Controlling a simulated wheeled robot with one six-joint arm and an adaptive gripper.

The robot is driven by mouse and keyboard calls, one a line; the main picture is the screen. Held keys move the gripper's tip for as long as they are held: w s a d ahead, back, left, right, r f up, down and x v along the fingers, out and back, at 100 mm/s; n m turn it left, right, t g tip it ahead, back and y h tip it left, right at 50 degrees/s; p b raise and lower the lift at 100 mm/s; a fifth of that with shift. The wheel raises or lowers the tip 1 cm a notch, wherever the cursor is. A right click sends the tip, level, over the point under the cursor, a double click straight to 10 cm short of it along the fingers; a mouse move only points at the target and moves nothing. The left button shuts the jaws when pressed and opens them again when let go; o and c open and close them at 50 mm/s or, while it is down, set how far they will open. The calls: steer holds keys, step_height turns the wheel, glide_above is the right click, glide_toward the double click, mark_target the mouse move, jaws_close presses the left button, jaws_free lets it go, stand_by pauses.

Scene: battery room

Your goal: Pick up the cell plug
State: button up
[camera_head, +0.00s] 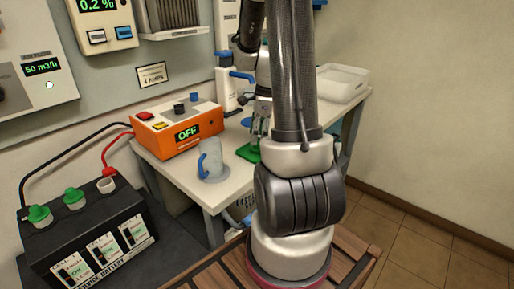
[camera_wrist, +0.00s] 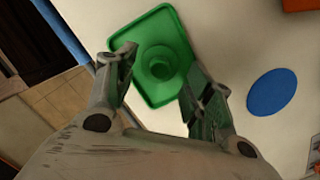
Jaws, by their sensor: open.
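The green cell plug (camera_wrist: 158,64) sits in a green square tray (camera_wrist: 153,98) on the white table. In the wrist view my gripper (camera_wrist: 159,62) is open and empty, with one finger on each side of the plug. I cannot tell how far the fingertips are above the tray. In the head view my gripper (camera_head: 260,128) points down over the green tray (camera_head: 245,153). My arm hides part of the tray there, and the plug cannot be made out.
The battery (camera_head: 92,238) at lower left has two green plugs and one open white cell neck (camera_head: 106,185). A jug with a blue handle (camera_head: 211,160) and an orange charger (camera_head: 178,131) reading OFF stand left of the tray. A blue disc (camera_wrist: 272,91) lies beside it.

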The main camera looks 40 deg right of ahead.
mark_target(257, 146)
step_height(257, 146, down, 4)
steer(key=shift+w+a+r, duration=0.1)
steer(key=shift+w+a, duration=0.05)
steer(key=c, duration=0.4)
